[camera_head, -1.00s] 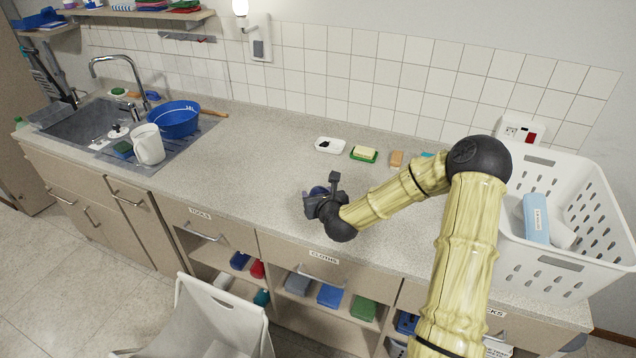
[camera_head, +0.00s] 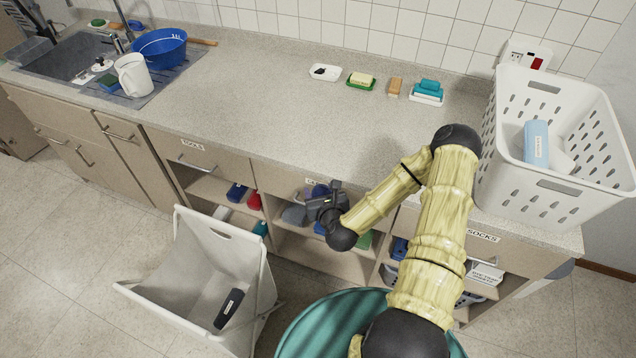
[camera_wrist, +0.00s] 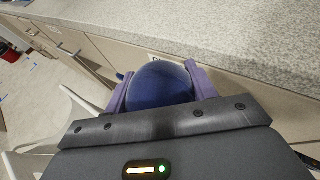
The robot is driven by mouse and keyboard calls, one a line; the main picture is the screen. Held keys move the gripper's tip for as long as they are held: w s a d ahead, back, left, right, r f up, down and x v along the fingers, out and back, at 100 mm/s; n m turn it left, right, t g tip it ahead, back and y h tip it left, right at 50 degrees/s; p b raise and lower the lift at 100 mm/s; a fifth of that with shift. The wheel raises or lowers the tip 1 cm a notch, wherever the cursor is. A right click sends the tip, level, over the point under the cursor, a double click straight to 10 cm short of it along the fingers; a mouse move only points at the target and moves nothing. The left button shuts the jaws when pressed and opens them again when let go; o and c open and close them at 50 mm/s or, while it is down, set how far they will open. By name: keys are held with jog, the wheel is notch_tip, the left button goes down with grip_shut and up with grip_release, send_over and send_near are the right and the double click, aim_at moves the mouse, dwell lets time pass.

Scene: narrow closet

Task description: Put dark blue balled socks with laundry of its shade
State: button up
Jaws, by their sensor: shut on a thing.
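My gripper (camera_head: 322,198) is shut on the dark blue balled socks (camera_wrist: 160,85), which fill the space between its purple fingers in the wrist view. In the head view it hangs in front of the drawer fronts, below the counter edge, and the arm mostly hides the socks. A white hamper (camera_head: 170,283) stands on the floor to the left, with a dark rolled item (camera_head: 229,308) inside. A white perforated basket (camera_head: 560,200) stands on the counter at right, holding a light blue rolled item (camera_head: 537,143) and a white one.
The counter (camera_head: 270,110) has a clear middle. Soaps and dishes line the back, including a green dish (camera_head: 361,81). A blue basin (camera_head: 160,48) and white jug (camera_head: 134,75) stand by the sink. Open shelves with folded cloths lie under the drawers. A teal round thing (camera_head: 300,325) is at the bottom.

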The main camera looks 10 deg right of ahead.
notch_tip(320, 180, down, 7)
jog(key=b, duration=0.5)
jog(key=shift+b, duration=0.35)
jog(key=shift+r, duration=0.1)
